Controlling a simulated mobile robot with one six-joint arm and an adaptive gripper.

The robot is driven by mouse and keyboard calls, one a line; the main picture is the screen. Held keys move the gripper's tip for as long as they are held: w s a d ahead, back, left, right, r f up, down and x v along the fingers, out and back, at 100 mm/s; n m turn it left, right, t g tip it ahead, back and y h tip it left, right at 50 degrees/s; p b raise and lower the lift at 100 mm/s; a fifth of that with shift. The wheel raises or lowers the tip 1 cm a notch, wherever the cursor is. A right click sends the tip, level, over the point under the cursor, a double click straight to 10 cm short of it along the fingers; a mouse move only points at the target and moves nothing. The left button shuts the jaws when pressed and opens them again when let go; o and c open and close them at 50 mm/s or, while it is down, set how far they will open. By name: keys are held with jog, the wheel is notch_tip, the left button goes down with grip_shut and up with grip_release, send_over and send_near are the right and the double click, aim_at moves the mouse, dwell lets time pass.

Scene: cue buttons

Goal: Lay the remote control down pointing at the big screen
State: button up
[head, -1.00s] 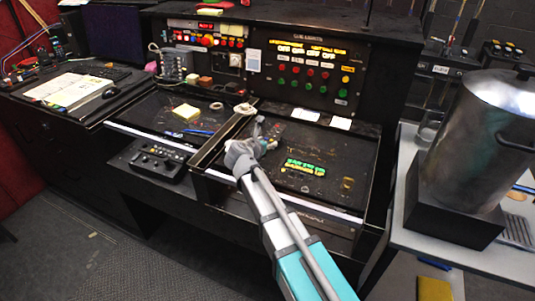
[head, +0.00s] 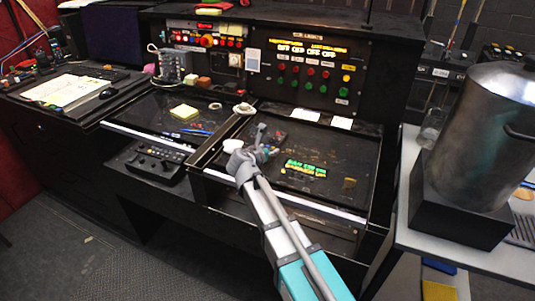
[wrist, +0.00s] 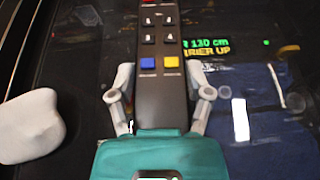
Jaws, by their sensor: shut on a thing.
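The remote control (wrist: 160,35) is long and dark, with numbered keys and a blue and a yellow button. In the wrist view it runs up the middle, its top end cut off by the frame. My gripper (wrist: 160,95) is shut on it, one grey finger along each side. In the head view my gripper (head: 262,147) is over the right desk panel; the remote is hard to make out there. A dark upright panel (head: 112,31) at the upper left may be the big screen; I cannot tell for sure.
A lit green and yellow readout (head: 305,168) shows on the right desk panel (head: 335,190). A button console (head: 305,75) rises behind it. A large metal pot (head: 485,130) stands right. A white rounded object (wrist: 30,125) is left of my gripper.

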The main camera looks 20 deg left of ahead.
jog(key=shift+f, duration=0.1)
dwell(0.3)
jog(key=o, duration=1.2)
jog(key=shift+r, duration=0.2)
jog(key=p+v, duration=0.4)
jog(key=v, duration=0.7)
jog(key=shift+s+a+r+p, duration=0.1)
jog(key=shift+s+a+p, duration=0.05)
jog(key=shift+s+p, duration=0.2)
jog(key=shift+s, duration=0.1)
